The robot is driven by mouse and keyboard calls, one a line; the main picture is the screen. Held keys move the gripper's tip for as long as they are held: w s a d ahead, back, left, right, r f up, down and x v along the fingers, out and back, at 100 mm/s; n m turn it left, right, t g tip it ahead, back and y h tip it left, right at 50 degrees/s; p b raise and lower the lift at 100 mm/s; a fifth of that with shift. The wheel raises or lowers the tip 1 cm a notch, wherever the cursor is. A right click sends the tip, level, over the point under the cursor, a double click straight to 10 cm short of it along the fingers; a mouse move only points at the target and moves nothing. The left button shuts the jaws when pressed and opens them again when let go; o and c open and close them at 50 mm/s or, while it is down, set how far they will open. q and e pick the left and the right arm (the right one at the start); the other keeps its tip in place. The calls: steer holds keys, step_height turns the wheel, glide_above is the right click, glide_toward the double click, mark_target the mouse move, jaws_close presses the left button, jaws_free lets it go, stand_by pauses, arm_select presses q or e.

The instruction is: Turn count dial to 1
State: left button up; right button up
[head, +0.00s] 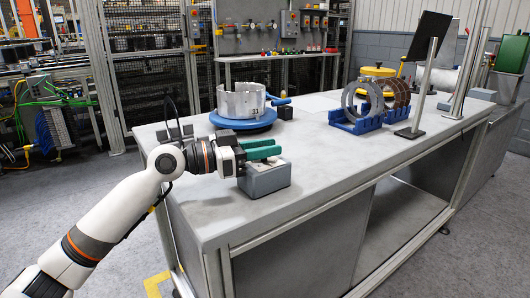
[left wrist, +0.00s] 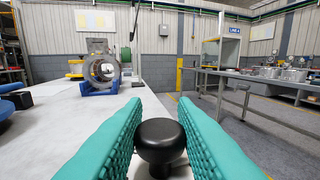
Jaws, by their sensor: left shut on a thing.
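The count dial shows in the left wrist view as a round black knob (left wrist: 160,140) low in the middle, between my green finger pads. In the head view a grey box (head: 264,180) sits at the near left edge of the table, and my left gripper (head: 263,149) is right over its top. The gripper is shut on the knob, which the fingers hide in the head view. No number or pointer on the dial can be read. My right gripper is in neither view.
On the grey table (head: 330,180), a metal ring housing (head: 241,101) stands on a blue round base (head: 243,121) behind the gripper. Blue cradles (head: 355,121) hold upright rings farther right. A dark screen (head: 429,37) stands on a post. The table's middle is clear.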

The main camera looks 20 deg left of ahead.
arm_select(q)
steer(key=shift+r, duration=0.1)
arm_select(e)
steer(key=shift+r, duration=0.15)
arm_select(q)
steer(key=o, duration=1)
steer(key=shift+a, duration=0.1)
steer(key=v, duration=0.5)
steer(key=b+v, duration=0.1)
steer(key=v, duration=0.2)
steer(key=shift+f, duration=0.3)
steer(key=v, duration=0.2)
steer(key=shift+s+a+r+b, duration=0.1)
steer(key=shift+s+a+b, duration=0.15)
steer(key=shift+b, duration=0.05)
steer(key=shift+s+a+r, duration=0.1)
steer(key=shift+s+a, duration=0.3)
steer(key=shift+a, duration=0.15)
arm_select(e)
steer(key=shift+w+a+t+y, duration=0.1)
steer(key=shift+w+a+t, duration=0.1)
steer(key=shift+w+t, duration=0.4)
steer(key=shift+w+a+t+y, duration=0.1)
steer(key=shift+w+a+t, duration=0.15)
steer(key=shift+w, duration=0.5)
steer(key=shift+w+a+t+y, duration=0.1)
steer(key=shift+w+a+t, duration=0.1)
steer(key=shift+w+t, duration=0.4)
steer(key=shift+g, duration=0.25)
